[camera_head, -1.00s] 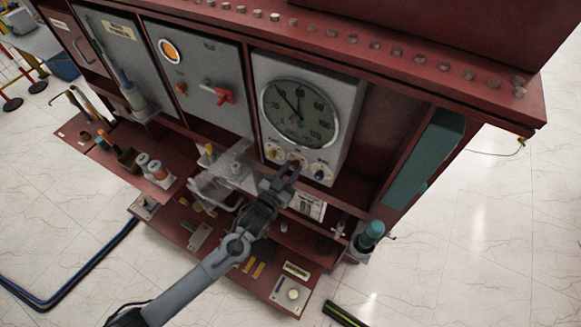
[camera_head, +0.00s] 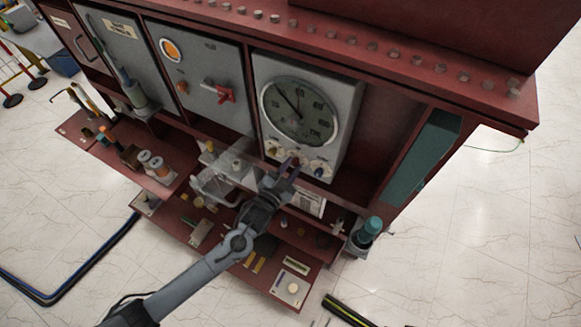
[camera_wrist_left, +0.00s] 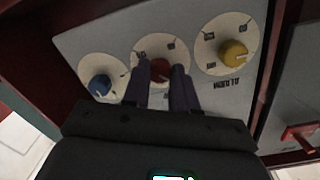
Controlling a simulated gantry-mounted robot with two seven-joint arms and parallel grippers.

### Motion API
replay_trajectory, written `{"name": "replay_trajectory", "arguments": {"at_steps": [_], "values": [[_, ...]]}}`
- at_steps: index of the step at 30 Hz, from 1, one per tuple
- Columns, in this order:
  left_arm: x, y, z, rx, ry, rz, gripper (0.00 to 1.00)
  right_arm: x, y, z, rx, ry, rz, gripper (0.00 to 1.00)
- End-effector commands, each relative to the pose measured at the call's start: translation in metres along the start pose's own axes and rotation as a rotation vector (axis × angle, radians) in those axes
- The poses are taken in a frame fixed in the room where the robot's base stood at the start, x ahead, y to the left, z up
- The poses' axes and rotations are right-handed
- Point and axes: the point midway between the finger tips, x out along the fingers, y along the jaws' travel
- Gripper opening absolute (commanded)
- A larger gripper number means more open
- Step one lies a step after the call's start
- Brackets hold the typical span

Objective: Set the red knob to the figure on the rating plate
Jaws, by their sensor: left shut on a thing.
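The red knob (camera_wrist_left: 160,72) sits on a pale round scale on the grey dial box, between the blue knob (camera_wrist_left: 100,86) and the yellow knob (camera_wrist_left: 233,52). My left gripper (camera_wrist_left: 163,84) has its two dark fingers on either side of the red knob and is shut on it. In the head view the left gripper (camera_head: 288,170) reaches the knob row below the round gauge (camera_head: 298,111). The knob's pointer and scale marks are too small to read. A white plate (camera_head: 311,203) with dark print is below the box, partly hidden by my gripper; its print is unreadable here.
A red switch handle (camera_head: 224,95) sticks out of the grey panel left of the gauge. A clear box (camera_head: 219,184) stands on the shelf beside my left gripper. A teal-topped cylinder (camera_head: 369,231) stands at the right end. Several small parts lie on the lower shelf.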

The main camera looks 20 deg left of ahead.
Motion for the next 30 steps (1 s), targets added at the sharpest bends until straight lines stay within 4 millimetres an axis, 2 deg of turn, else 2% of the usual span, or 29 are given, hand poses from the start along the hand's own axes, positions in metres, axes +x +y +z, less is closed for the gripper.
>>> {"name": "replay_trajectory", "arguments": {"at_steps": [3,4,8,20,26,30], "values": [[0.000,0.000,0.000,0.000,0.000,0.001,0.00,0.000,0.000,0.000,0.000,0.000,0.000,0.43],[0.000,0.000,0.000,0.000,0.000,0.001,0.32,0.000,0.000,0.000,0.000,0.000,0.000,0.43],[0.000,0.000,0.000,0.000,0.000,0.001,0.52,0.000,0.000,0.000,0.000,0.000,0.000,0.43],[-0.005,0.000,0.001,-0.001,-0.001,0.001,0.53,0.001,0.002,0.001,-0.009,-0.001,0.007,0.43],[-0.030,0.001,0.002,0.000,-0.001,0.002,0.53,0.004,0.002,0.002,-0.009,-0.001,0.007,0.43],[-0.055,0.001,0.002,0.000,-0.001,0.002,0.53,0.008,0.002,0.003,-0.009,-0.001,0.007,0.43]]}}
